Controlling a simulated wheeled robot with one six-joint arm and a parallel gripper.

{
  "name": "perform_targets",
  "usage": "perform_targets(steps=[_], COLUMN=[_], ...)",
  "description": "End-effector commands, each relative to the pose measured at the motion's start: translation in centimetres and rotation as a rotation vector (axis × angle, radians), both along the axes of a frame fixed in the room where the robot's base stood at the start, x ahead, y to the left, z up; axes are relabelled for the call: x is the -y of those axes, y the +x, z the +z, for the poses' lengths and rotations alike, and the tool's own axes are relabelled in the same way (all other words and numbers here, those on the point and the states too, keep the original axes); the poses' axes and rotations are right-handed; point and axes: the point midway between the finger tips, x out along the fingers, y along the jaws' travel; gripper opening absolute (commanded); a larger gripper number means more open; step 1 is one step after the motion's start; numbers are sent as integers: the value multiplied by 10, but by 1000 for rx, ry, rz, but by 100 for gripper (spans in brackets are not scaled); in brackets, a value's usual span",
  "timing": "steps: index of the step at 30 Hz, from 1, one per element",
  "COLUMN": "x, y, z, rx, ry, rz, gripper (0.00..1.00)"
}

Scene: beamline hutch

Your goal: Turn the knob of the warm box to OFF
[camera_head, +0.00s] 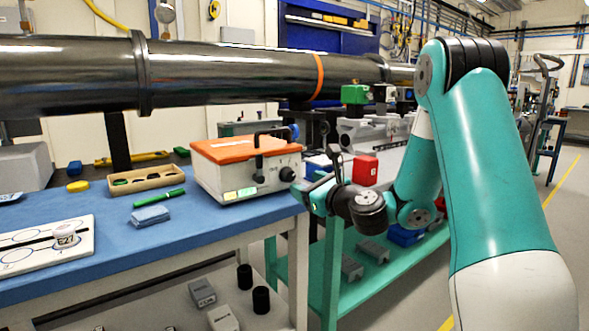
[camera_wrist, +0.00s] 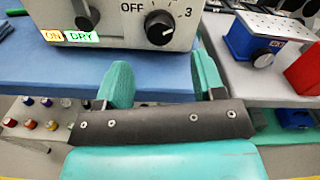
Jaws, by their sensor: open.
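The warm box (camera_head: 240,172) is a white case with an orange lid and a dark handle, standing at the right end of the blue-topped bench. Its black round knob (camera_wrist: 160,28) is on the front face, with OFF printed to its left and 3 to its right; it also shows in the head view (camera_head: 287,174). I cannot tell for sure where its pointer sits. Lit ON and DRY labels (camera_wrist: 72,37) are left of the knob. My gripper (camera_wrist: 163,78) is open and empty, its teal fingers apart in front of and below the knob, not touching it.
The blue bench (camera_head: 215,228) holds a green marker (camera_head: 172,193), a blue cloth (camera_head: 150,216) and a wooden tray (camera_head: 147,180). A blue box (camera_wrist: 258,38) and a red block (camera_wrist: 305,72) stand right of the warm box. A large pipe (camera_head: 220,70) runs above the bench.

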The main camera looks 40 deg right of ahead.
Motion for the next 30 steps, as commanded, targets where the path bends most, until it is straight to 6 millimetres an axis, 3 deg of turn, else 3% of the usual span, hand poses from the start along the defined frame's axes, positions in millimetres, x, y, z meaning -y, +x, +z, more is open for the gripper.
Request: perform_targets(steps=[3, 9, 20, 21, 27, 30], x=[-2, -2, -2, -2, -2, -2], y=[25, 50, 57, 57, 56, 56], z=[4, 1, 0, 0, 0, 0], rx=[0, -2, 0, 0, 0, 0], ry=[-1, -1, 1, 1, 1, 0], rz=[4, 3, 0, 0, 0, 0], gripper=[63, 63, 63, 60, 14, 13])
